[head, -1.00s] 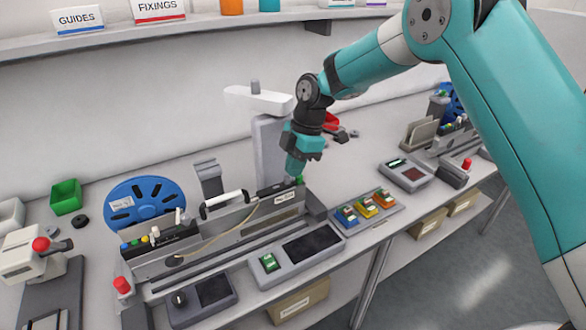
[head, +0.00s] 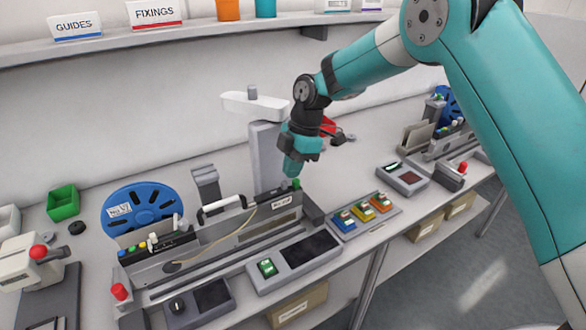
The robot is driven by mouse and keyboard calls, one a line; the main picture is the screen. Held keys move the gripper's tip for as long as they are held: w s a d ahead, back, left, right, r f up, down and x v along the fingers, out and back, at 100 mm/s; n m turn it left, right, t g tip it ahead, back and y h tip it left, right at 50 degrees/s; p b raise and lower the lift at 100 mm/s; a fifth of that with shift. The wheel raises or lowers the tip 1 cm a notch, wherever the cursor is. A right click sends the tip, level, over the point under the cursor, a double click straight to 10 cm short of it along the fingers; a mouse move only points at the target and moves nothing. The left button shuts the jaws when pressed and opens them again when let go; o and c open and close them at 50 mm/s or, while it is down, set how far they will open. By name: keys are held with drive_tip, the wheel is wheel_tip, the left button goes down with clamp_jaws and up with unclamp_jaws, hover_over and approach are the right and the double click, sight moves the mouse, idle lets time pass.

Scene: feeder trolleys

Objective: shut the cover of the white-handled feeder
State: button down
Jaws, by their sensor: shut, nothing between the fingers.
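The white-handled feeder (head: 215,245) is a long grey unit on the bench, left of centre. Its white bar handle (head: 222,208) lies along the top of its back side, with a dark strip and a pale label to its right. A thin tan strip runs over the feeder's front. My gripper (head: 290,174) points down at the feeder's right end, right of the handle. It is shut and holds nothing. Its tip is beside a small green part; whether it touches the feeder or its cover I cannot tell.
A blue reel (head: 143,210) stands behind the feeder's left part. A grey post with a white arm (head: 255,105) rises behind my gripper. Another feeder stands at the far right.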

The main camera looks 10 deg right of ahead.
drive_tip(key=w+d+r, duration=0.3)
drive_tip(key=d+r, duration=0.3)
drive_tip(key=r, duration=0.5)
drive_tip(key=s+a+r+m, duration=0.1)
drive_tip(key=s+r+m, duration=0.2)
drive_tip(key=s, duration=0.4)
drive_tip(key=s+a+r+m, duration=0.2)
drive_tip(key=s+r+m, duration=0.15)
drive_tip(key=s, duration=0.45)
drive_tip(key=s+d+f+m, duration=0.1)
drive_tip(key=s+m, duration=0.3)
drive_tip(key=s, duration=0.6)
drive_tip(key=s+d+f+m+t+y, duration=0.1)
drive_tip(key=s+m, duration=0.3)
drive_tip(key=s, duration=0.6)
drive_tip(key=shift+s+f+m+p, duration=0.25)
drive_tip(key=shift+s+m+p, duration=0.05)
drive_tip(key=shift+s+m, duration=0.1)
